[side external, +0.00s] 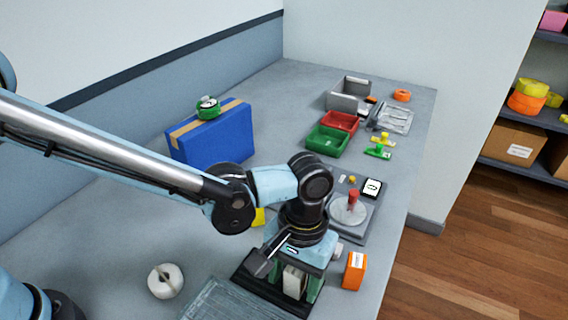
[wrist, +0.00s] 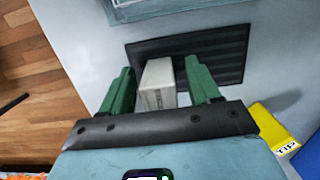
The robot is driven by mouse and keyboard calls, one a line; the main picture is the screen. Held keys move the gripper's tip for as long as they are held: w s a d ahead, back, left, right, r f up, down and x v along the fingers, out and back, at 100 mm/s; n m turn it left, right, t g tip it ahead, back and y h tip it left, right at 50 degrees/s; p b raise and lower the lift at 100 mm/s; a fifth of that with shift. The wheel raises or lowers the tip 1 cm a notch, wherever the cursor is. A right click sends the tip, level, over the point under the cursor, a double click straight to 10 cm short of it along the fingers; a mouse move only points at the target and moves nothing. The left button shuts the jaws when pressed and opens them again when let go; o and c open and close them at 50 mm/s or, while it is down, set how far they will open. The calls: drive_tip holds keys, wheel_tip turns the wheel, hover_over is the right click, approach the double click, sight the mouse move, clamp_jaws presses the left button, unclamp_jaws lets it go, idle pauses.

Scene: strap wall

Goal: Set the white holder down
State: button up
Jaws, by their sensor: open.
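The white holder (wrist: 158,86) is a small pale block between the two green fingers of my gripper (wrist: 159,68) in the wrist view. The fingers are open, with a gap showing on each side of it. In the side view the holder (side external: 293,283) shows below my gripper (side external: 297,284), partly hidden by the fingers. It appears to stand upright on a dark ribbed mat (wrist: 222,50), near one edge. The mat's dark edge (side external: 245,283) also shows in the side view.
A grey ribbed tray (side external: 222,303) lies beside the mat. An orange box (side external: 354,271) stands close to the right, and a white roll (side external: 165,281) to the left. A blue box (side external: 213,138) with a green tape roll (side external: 208,107) on top stands behind. Open table lies left.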

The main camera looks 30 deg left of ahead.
drive_tip(key=r, duration=0.4)
drive_tip(key=w+r, duration=0.1)
drive_tip(key=r, duration=0.6)
drive_tip(key=shift+w+r, duration=0.4)
drive_tip(key=w+a+r+t+h, duration=0.1)
drive_tip(key=a+r+t, duration=0.1)
drive_tip(key=a, duration=0.6)
drive_tip(key=w+a+r+t+h, duration=0.1)
drive_tip(key=a+t, duration=0.1)
drive_tip(key=a, duration=0.7)
drive_tip(key=s+a+f+t+y, duration=0.1)
drive_tip(key=s+a+t, duration=0.1)
drive_tip(key=a, duration=0.4)
drive_tip(key=s+a+f+t+y, duration=0.1)
drive_tip(key=s+a+t, duration=0.1)
drive_tip(key=a, duration=0.5)
drive_tip(key=shift+f+t, duration=0.4)
drive_tip(key=shift+t, duration=0.1)
